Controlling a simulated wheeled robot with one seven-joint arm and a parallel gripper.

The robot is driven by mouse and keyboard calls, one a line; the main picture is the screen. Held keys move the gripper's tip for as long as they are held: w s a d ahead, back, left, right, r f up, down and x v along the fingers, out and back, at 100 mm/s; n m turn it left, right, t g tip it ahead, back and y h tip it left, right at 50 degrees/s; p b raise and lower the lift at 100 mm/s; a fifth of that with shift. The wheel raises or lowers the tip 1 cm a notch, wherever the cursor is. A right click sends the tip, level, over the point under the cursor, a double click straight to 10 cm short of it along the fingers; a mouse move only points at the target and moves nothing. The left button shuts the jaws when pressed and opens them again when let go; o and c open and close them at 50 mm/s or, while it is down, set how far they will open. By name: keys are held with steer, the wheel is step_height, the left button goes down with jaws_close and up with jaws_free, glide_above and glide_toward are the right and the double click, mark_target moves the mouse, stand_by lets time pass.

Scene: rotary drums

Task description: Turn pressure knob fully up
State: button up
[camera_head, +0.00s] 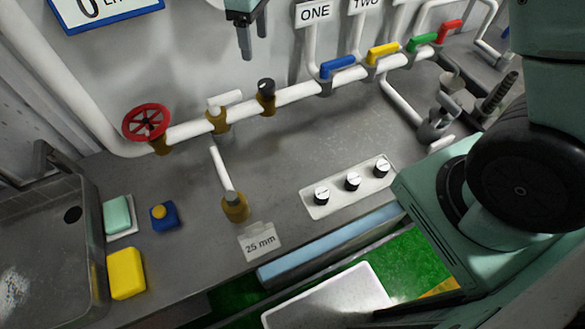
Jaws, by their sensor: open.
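A pale panel (312,211) on the grey counter carries three black knobs with light tops: a left knob (321,195), a middle knob (352,181) and a right knob (382,167). Their markings are too small to read, so I cannot tell which is the pressure knob. Another small black knob (266,87) stands on a brass fitting on the white pipe. My gripper (254,40) is at the top, partly cut off by the frame edge. Its fingers point down, open and empty, apart from all the knobs.
A red valve wheel (146,122) and blue (338,66), yellow (382,53), green (422,41) and red (450,31) levers line the pipe. A sink (40,240), soap and a yellow sponge (126,273) are at left.

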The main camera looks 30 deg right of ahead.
steer(key=s+a+f+b, duration=0.1)
steer(key=s+f+b, duration=0.4)
steer(key=s, duration=0.3)
steer(key=s+a+f+m+b, duration=0.1)
steer(key=s+f+b, duration=0.4)
steer(key=s+b, duration=0.2)
steer(key=s+a+f+b, duration=0.2)
steer(key=s+f+b, duration=0.4)
steer(key=s, duration=0.4)
steer(key=shift+s+y, duration=0.3)
steer(key=shift+s, duration=0.05)
steer(key=s, duration=0.1)
steer(key=s+d, duration=0.1)
steer(key=shift+s+f+m, duration=0.15)
steer(key=shift+s+m, duration=0.25)
steer(key=shift+c, duration=0.2)
